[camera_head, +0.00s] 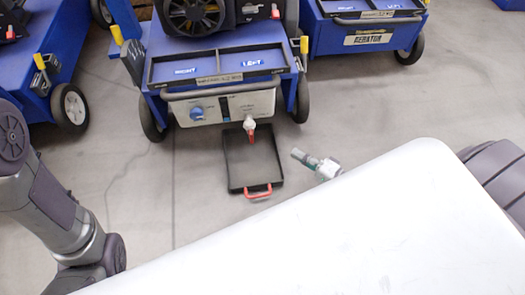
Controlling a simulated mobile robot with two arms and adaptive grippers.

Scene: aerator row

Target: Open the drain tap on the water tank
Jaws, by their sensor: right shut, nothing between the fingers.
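The water tank (220,108) is a pale box low on the front of the middle blue cart, with a round blue cap (196,113) on its left part. The drain tap (249,124) is white with a small red lever (251,136) hanging down, and sits low on the tank's right part. My right gripper (298,154) is shut and empty, to the right of the tap and nearer to me, apart from it, its fingers pointing up and left. My left arm shows at the left edge, but its gripper is out of view.
A black tray (232,165) with a red handle (258,190) lies on the floor below the tap. The blue cart (222,60) has bins marked RIGHT and LEFT. Other carts stand on both sides. My white body covers the lower right. Grey floor is clear left of the tray.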

